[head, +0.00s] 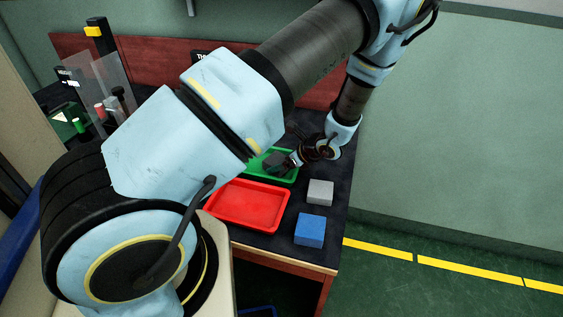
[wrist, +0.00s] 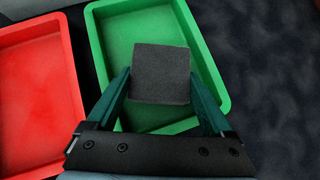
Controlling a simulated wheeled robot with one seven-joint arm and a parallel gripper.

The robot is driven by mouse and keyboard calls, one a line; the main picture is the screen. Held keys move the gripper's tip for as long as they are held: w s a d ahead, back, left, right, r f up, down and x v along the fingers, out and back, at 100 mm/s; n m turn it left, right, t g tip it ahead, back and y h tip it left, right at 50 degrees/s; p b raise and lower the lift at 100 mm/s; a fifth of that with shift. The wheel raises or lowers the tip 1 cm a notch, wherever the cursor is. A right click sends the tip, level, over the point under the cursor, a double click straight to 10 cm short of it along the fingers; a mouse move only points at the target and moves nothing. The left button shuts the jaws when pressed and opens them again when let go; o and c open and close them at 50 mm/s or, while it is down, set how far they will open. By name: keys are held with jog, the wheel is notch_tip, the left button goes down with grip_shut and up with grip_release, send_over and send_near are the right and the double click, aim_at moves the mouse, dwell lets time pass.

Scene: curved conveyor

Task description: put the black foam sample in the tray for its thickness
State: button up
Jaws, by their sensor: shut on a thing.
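The black foam sample (wrist: 161,73) is a dark grey-black block between the two fingers of my gripper (wrist: 161,90) in the wrist view. My gripper is shut on it. The block is over the green tray (wrist: 214,62), inside its outline as seen from the wrist; its height above the tray floor I cannot tell. In the head view the foam sample (head: 276,162) shows dark at my gripper (head: 290,162), over the green tray (head: 286,179), which my arm partly hides. The red tray (head: 250,203) lies beside the green one and is empty; it also shows in the wrist view (wrist: 35,95).
A grey block (head: 320,192) and a blue block (head: 310,230) stand on the dark table to the right of the trays. Instruments with a clear panel (head: 100,80) stand at the back left. A red board runs behind the table.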

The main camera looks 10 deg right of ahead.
jog(key=shift+f, duration=0.1)
jog(key=o, duration=1.2)
jog(key=shift+c, duration=0.2)
jog(key=b+v, duration=0.3)
jog(key=v, duration=0.9)
jog(key=s+a+r+n+g+h, duration=0.1)
jog(key=a+r+n, duration=0.3)
jog(key=a+n, duration=0.4)
jog(key=s+a+r+n+g+h, duration=0.2)
jog(key=a+r+n+h, duration=0.1)
jog(key=a+n, duration=0.6)
jog(key=s+a+r+n+g+h, duration=0.1)
jog(key=s+a+r+n+g, duration=0.1)
jog(key=a+r+n, duration=0.4)
jog(key=a+n, duration=0.2)
jog(key=n, duration=0.2)
jog(key=shift+a+h, duration=0.2)
jog(key=shift+h, duration=0.2)
